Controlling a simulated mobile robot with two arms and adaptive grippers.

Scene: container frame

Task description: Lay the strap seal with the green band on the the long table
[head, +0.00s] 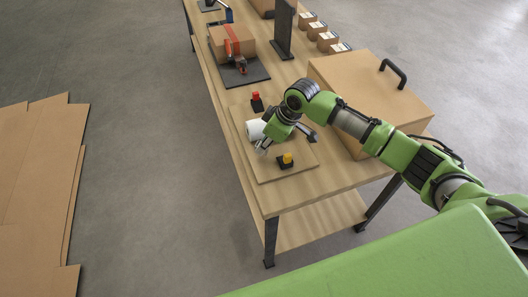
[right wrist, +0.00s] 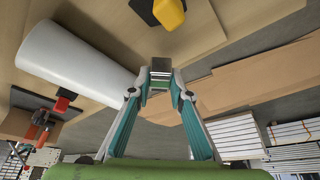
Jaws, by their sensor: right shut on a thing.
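My right gripper (head: 262,149) is low over the board on the long table (head: 263,198), between a white roll and a yellow-topped piece. In the right wrist view its fingers (right wrist: 160,82) are shut on a small grey metal piece (right wrist: 160,68), which looks like a strap seal. My left gripper is not in view.
A thin board (head: 262,174) bears the white roll (head: 254,130), a red-topped piece (head: 256,101) and the yellow-topped piece (head: 286,159). A large carton (head: 350,85) with a black handle stands right. Farther back is a taped box (head: 222,44). Bare tabletop lies at the near end.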

